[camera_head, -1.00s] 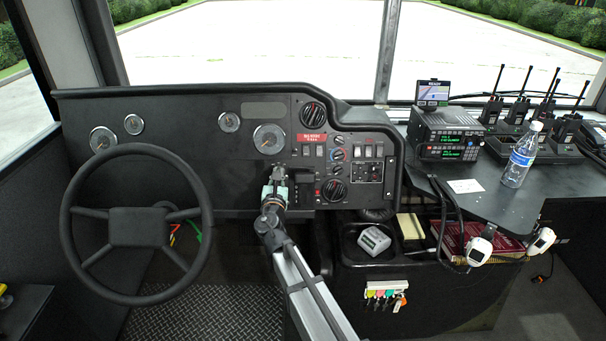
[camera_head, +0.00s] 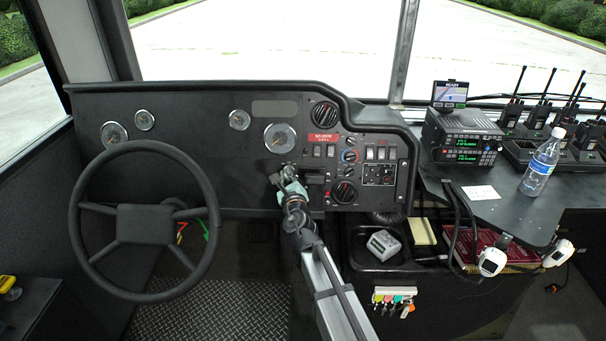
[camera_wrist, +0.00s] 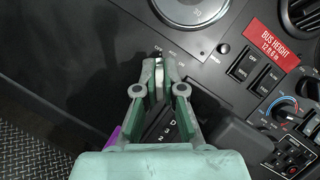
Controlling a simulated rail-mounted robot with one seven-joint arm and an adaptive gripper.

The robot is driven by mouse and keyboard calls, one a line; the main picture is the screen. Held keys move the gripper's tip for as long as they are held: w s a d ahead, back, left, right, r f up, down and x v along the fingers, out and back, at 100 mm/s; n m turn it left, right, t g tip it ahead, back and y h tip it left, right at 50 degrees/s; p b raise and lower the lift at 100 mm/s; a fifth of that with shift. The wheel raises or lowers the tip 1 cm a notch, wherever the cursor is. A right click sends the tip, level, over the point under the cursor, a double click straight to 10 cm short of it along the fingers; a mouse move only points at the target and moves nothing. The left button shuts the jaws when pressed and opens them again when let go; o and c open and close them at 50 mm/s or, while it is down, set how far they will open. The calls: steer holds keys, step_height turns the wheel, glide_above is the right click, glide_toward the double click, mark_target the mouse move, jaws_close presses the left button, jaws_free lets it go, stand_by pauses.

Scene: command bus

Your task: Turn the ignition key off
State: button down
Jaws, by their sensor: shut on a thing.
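The ignition switch is on the black dashboard, below a round gauge. In the wrist view the small metallic key (camera_wrist: 158,63) stands between the fingertips of my gripper (camera_wrist: 159,72), below a printed arc of small labels that seem to read OFF, ACC and ON. My gripper is shut on the key. The fingers cover much of it, so I cannot tell its exact angle. In the head view my pale green gripper (camera_head: 288,173) is against the dashboard, right of the steering wheel, and the key is hidden there.
The steering wheel (camera_head: 145,225) is at the left. Knobs and switches, a red bus height label (camera_wrist: 273,43) and a water bottle (camera_head: 541,163) are to the right.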

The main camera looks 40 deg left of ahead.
steer(key=shift+w, duration=0.1)
stand_by(0.3)
steer(key=c, duration=1.3)
jaws_free()
steer(key=shift+a, duration=0.1)
steer(key=v, duration=1.2)
